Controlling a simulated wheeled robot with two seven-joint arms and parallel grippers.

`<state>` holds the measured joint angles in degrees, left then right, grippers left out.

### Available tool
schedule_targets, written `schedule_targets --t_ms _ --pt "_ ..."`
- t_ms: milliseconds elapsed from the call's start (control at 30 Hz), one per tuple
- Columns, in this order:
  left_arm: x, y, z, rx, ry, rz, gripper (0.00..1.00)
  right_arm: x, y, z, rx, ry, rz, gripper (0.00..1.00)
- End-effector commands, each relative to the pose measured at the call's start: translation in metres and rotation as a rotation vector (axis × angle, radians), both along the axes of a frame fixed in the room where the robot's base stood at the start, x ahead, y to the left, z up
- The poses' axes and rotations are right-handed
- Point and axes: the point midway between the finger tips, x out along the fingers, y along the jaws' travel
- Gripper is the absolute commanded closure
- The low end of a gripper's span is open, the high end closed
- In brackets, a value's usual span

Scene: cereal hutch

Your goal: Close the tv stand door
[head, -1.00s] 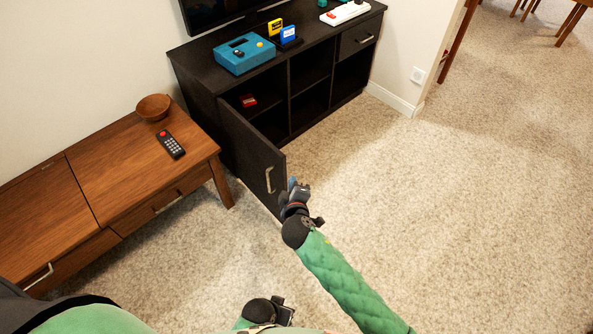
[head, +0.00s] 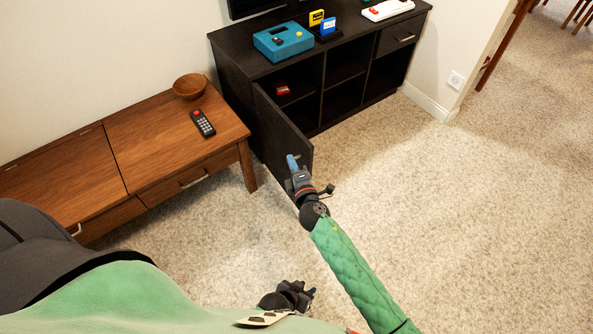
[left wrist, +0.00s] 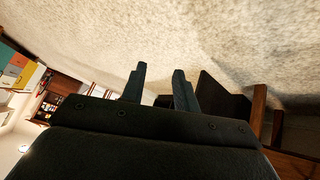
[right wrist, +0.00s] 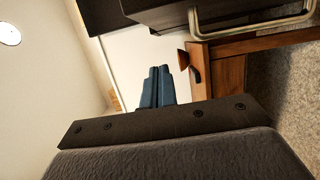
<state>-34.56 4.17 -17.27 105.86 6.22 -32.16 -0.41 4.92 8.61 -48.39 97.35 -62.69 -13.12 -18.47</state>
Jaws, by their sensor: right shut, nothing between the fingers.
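The black tv stand (head: 345,52) stands against the wall with its left door (head: 280,128) swung open towards me. The door's outer face is towards me; its handle is hidden behind my right gripper in the head view but shows as a silver bar (right wrist: 255,33) in the right wrist view. My right gripper (head: 293,163) is shut and empty, in front of the outer face near the free edge. I cannot tell whether it touches the door. My left gripper (head: 310,293) is low, away from the door; its fingers (left wrist: 160,88) are apart with nothing between them.
A wooden table (head: 160,150) with a bowl (head: 189,87) and remote (head: 203,123) stands left of the open door. A teal box (head: 283,41) and other items sit on the stand. A red item (head: 282,89) lies inside. Carpet to the right is clear.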

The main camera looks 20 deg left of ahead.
Motion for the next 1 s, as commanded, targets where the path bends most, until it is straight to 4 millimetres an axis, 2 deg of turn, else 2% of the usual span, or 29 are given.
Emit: schedule_targets --t_ms 233,300,533,1000 --pt "0.0 0.0 0.002 -0.001 0.001 -0.001 0.7 0.036 0.027 0.001 0.002 0.0 0.0 1.0" --pt "-0.001 0.0 0.004 0.0 0.004 -0.001 0.7 0.044 0.017 0.0 -0.001 0.0 -0.001 1.0" --pt "-0.001 -0.001 0.01 0.001 0.012 -0.004 0.7 0.061 0.003 0.0 -0.001 0.001 0.0 1.0" --pt "0.003 -0.001 0.016 0.001 0.009 -0.005 0.7 0.065 -0.001 0.0 0.002 0.001 0.0 1.0"
